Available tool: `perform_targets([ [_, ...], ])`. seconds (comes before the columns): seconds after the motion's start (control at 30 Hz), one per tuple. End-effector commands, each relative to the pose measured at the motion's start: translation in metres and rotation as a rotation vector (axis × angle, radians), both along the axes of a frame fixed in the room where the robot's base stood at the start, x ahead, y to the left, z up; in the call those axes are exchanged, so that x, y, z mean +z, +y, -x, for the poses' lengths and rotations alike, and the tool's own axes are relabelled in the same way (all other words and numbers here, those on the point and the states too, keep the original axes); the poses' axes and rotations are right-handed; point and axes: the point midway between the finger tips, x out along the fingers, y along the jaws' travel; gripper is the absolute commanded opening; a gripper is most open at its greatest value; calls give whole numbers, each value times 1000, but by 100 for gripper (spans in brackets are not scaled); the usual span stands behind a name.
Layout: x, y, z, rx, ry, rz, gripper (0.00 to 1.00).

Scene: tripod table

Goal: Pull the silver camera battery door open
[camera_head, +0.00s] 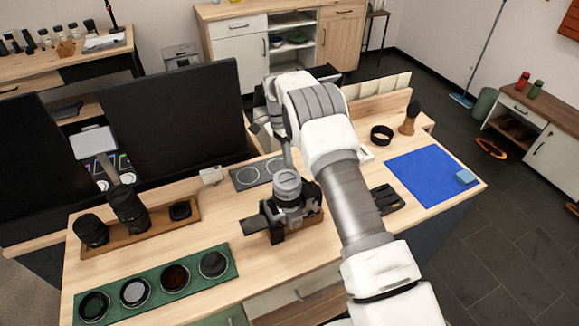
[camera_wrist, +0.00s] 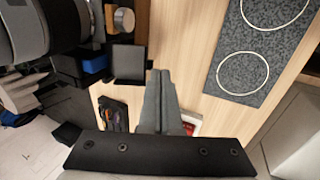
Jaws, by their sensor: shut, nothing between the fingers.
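The silver camera (camera_head: 288,190) with black parts stands on a small wooden block near the middle of the table. A dark flat part sticks out at its lower left; I cannot tell whether this is the battery door. My gripper (camera_head: 287,165) points down just above or behind the camera, its fingers together and empty. In the wrist view the gripper fingers (camera_wrist: 159,73) are closed, with a dark square panel (camera_wrist: 130,60) just left of their tips. A blue piece (camera_wrist: 95,63) sits in a dark part beside that panel. Whether the fingers touch the panel is unclear.
A grey mat with circles (camera_head: 245,179) lies behind the camera. A green tray of filters (camera_head: 154,303) and a wooden tray with lenses (camera_head: 90,249) are left. A black case (camera_head: 385,198) and blue mat (camera_head: 422,180) are right. Large dark monitors (camera_head: 175,117) stand behind.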

Motion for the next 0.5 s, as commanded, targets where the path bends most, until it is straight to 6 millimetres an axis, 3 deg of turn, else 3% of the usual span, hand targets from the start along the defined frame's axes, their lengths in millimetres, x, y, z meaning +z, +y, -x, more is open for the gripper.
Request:
perform_targets([
  [0.5, -18, 1, -2, 0, 0, 1, 0],
])
